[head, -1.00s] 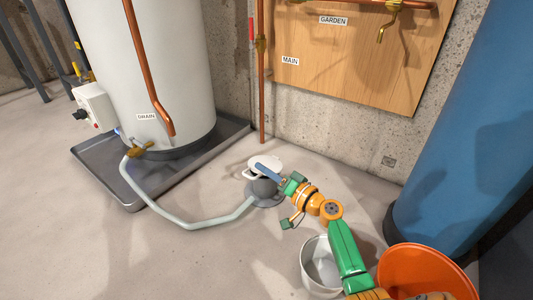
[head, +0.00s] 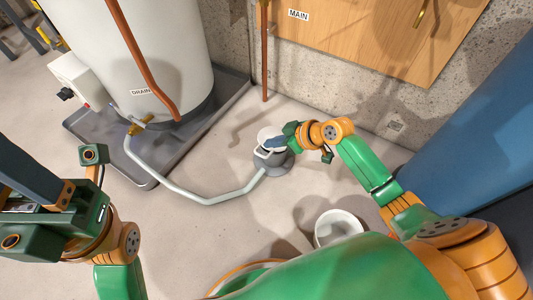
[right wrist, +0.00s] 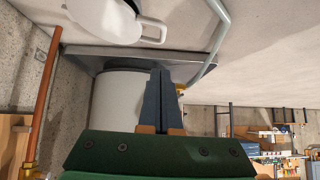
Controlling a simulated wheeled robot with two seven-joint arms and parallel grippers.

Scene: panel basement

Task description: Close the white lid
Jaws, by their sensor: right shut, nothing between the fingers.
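The white lid (head: 265,134) is at the grey round floor fitting (head: 272,167), where the pale hose ends. It looks raised at an angle, with its white loop handle (head: 262,154) towards the left. My right gripper (head: 275,143) is at the lid, its blue fingers shut and empty, covering part of it. Whether they touch it I cannot tell. In the right wrist view the lid (right wrist: 100,18) is at the top, beyond the shut fingers (right wrist: 162,75), with a visible gap in the picture. My left gripper (head: 25,160) is at the left edge, its fingertips not clearly shown.
A pale hose (head: 205,197) runs across the floor from the white tank (head: 160,60) in its grey tray (head: 135,165). A white bucket (head: 340,222) stands front right of the fitting. A blue cylinder (head: 475,130) stands at the right.

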